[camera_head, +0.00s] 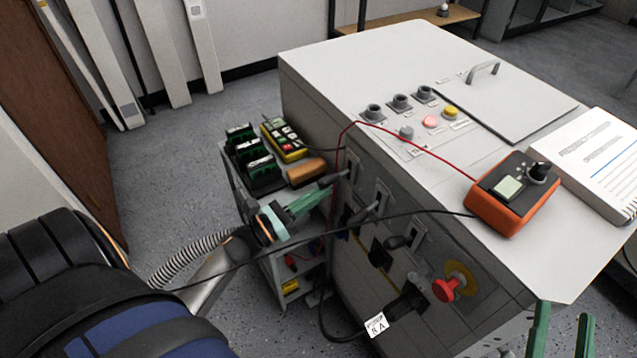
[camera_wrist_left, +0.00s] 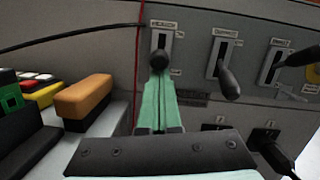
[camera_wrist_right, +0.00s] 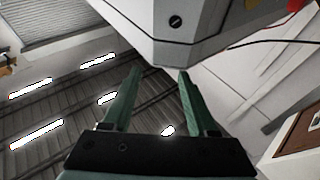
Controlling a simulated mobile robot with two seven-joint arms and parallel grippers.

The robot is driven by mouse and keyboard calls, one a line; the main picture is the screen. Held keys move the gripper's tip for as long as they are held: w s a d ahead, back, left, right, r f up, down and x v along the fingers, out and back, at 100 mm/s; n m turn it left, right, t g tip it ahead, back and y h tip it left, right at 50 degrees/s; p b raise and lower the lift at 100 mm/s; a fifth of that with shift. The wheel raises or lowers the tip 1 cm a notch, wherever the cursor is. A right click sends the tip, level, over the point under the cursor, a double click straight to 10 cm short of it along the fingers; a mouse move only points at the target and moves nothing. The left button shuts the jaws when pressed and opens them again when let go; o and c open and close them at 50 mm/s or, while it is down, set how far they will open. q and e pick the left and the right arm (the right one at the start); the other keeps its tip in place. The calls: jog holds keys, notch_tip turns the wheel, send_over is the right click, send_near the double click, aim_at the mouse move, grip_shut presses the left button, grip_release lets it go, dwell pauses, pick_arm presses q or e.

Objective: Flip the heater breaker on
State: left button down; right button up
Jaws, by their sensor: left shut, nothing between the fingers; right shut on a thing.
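Three breaker levers in slotted plates are on the cabinet's front face; their labels are too small to read surely, so I cannot tell which is the heater breaker. The leftmost lever (camera_wrist_left: 160,60) has a dark knob low in its slot (camera_head: 352,164). My left gripper (camera_head: 318,197) is shut and empty, its green fingertips (camera_wrist_left: 157,80) just below that knob, touching or nearly so. The middle lever (camera_wrist_left: 229,84) and right lever (camera_wrist_left: 297,57) stick out alongside. My right gripper (camera_head: 562,325) has its fingers apart near the cabinet's front right corner, with nothing visible between them (camera_wrist_right: 160,82).
An orange meter (camera_head: 510,200) and a binder (camera_head: 592,160) lie on the cabinet top (camera_head: 330,70). A red stop knob (camera_head: 447,288) sticks out lower right. Left of the cabinet, a cart holds green terminal blocks (camera_head: 255,160) and an orange-brown block (camera_head: 307,171). Red and black cables cross the front.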

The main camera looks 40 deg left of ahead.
aim_at(327, 180)
jog(key=s+f+g+h+p, duration=0.1)
jog(key=s+f+g, duration=0.1)
jog(key=f+g, duration=0.65)
jog(key=s+f+g+h, duration=0.2)
jog(key=s+f+g, duration=0.1)
jog(key=f, duration=1.1)
pick_arm(q)
notch_tip(327, 180, up, 3)
jog(key=g+p, duration=0.1)
jog(key=p, duration=0.4)
jog(key=shift+s+f+g+y, duration=0.1)
jog(key=shift+f+g+y, duration=0.1)
jog(key=shift+g+y, duration=0.2)
jog(key=r+g+p, duration=0.1)
jog(key=p, duration=0.3)
jog(key=shift+g+y+p, duration=0.3)
jog(key=shift+g+p, duration=0.1)
jog(key=shift+p, duration=0.35)
jog(key=shift+r, duration=0.15)
pick_arm(e)
jog(key=shift+g, duration=0.25)
jog(key=r, duration=0.1)
jog(key=s+d+r, duration=0.1)
jog(key=r, duration=0.3)
jog(key=shift+s+d, duration=0.3)
jog(key=shift+d, duration=0.05)
pick_arm(q)
jog(key=shift+r, duration=0.15)
pick_arm(e)
jog(key=shift+r, duration=0.1)
